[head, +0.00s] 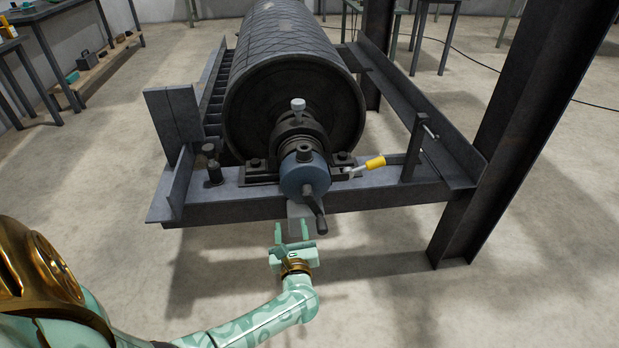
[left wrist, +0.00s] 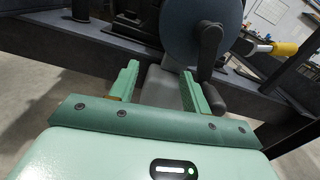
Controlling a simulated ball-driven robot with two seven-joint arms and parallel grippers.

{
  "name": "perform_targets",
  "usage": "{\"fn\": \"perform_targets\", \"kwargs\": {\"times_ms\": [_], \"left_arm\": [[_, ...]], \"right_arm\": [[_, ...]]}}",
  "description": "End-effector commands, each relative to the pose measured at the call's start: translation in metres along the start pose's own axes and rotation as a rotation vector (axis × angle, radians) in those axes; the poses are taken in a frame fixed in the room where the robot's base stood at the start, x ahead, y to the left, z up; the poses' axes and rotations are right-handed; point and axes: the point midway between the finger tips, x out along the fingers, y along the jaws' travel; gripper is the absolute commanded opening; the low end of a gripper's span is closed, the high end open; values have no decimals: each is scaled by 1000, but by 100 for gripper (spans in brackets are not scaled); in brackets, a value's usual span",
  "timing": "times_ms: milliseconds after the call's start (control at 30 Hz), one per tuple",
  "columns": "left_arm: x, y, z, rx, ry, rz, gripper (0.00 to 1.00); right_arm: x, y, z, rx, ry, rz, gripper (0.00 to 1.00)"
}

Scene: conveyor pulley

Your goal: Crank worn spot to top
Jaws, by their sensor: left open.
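A large dark conveyor pulley (head: 297,60) with a diamond-pattern surface lies in a steel frame. I cannot make out a worn spot on it. On its near end sits a blue hub disc (head: 304,176) with a dark crank handle (head: 317,212) pointing down and slightly right. In the left wrist view the disc (left wrist: 190,35) and the handle (left wrist: 210,45) are just beyond the fingers. My left gripper (head: 291,232) is open below the hub, a little left of the handle. A grey block (left wrist: 160,88) shows between or behind its fingers. My right gripper is not in view.
The frame's front beam (head: 385,195) runs just above my left gripper. A yellow-handled lever (head: 375,163) is right of the hub, and a dark steel post (head: 520,110) stands at the right. The floor in front is clear.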

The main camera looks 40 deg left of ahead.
Motion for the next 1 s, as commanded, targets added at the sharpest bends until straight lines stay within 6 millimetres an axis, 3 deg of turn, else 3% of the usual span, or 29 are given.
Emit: {"fn": "perform_targets", "kwargs": {"times_ms": [433, 1000], "left_arm": [[-42, 0, 0, -1, 0, -1, 48], [-45, 0, 0, 0, -1, 0, 48]], "right_arm": [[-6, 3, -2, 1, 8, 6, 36], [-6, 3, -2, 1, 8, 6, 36]]}}
